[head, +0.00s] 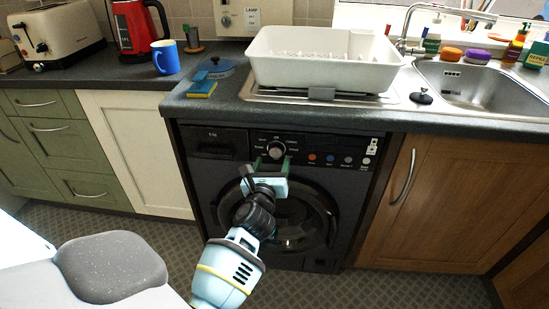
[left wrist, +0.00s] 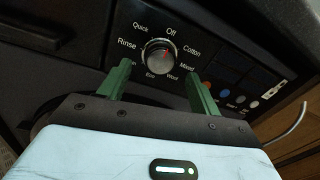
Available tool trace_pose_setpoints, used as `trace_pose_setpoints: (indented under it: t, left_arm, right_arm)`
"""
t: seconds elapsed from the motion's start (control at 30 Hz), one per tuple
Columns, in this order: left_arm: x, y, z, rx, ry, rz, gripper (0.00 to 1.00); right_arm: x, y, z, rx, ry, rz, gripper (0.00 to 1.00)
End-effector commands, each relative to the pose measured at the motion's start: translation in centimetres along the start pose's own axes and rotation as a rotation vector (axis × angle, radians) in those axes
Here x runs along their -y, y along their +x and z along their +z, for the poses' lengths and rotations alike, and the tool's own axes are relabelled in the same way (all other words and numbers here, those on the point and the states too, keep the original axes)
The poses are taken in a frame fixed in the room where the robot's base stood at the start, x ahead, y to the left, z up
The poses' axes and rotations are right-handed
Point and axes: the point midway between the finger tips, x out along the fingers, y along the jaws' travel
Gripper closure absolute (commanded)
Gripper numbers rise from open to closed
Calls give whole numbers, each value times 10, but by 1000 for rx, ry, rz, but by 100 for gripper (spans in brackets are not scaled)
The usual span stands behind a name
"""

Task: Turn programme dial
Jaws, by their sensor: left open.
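The programme dial (head: 276,150) is a round silver-grey knob on the control panel of a black washing machine (head: 214,187). My left gripper (head: 270,162) is just below and in front of the dial. In the left wrist view its two green fingers (left wrist: 160,78) are spread apart on either side below the dial, with nothing between them. My right gripper is not in view.
Coloured buttons (head: 329,158) sit right of the dial. The worktop (head: 180,101) above holds a white dish rack (head: 320,75), a blue mug (head: 166,57) and a sponge (head: 202,87). A wooden cupboard door (head: 450,195) with a metal handle is at the right.

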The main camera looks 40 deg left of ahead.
Motion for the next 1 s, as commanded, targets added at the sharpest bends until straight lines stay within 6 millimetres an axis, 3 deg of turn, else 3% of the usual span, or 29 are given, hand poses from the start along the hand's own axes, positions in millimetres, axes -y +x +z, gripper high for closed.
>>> trace_pose_setpoints:
  t: [0.23,0.63,0.93,1.0]
  left_arm:
    - [0,29,0,0,1,0,36]
    - [0,35,0,0,1,0,38]
    - [0,34,0,0,1,0,77]
    - [0,34,0,0,1,0,81]
  right_arm:
    - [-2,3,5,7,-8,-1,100]
    - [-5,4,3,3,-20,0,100]
    - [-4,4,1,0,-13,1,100]
    - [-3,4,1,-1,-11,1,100]
